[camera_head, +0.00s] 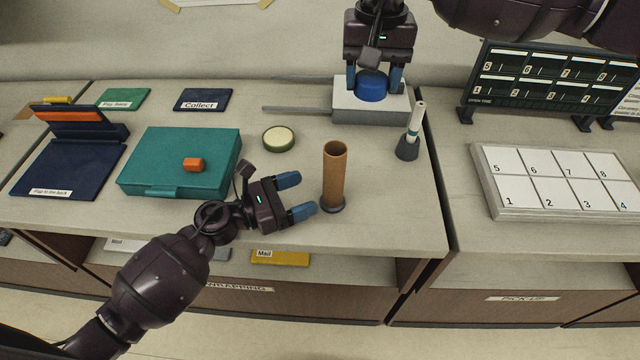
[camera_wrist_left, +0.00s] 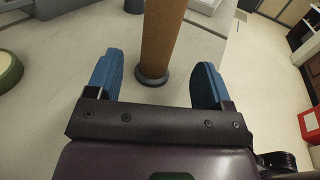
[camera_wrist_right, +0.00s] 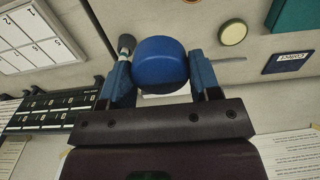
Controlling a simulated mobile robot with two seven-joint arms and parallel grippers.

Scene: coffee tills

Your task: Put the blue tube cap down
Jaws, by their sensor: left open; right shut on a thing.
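The blue tube cap (camera_head: 371,86) is round and sits between the fingers of my right gripper (camera_head: 374,80), which is shut on it. In the head view they are over the grey-white block (camera_head: 368,112) at the back of the counter; I cannot tell whether the cap touches it. The cap fills the space between the fingers in the right wrist view (camera_wrist_right: 160,64). My left gripper (camera_head: 296,196) is open and empty, just left of the upright brown tube (camera_head: 335,175). In the left wrist view the tube (camera_wrist_left: 160,40) stands ahead of and between the spread fingers (camera_wrist_left: 153,82).
A grey holder with a white stick (camera_head: 408,148) stands right of the block. A round cream-topped tin (camera_head: 278,139) and a teal case (camera_head: 181,161) are to the left. A numbered white panel (camera_head: 555,180) lies on the right counter. Clear counter lies around the tube.

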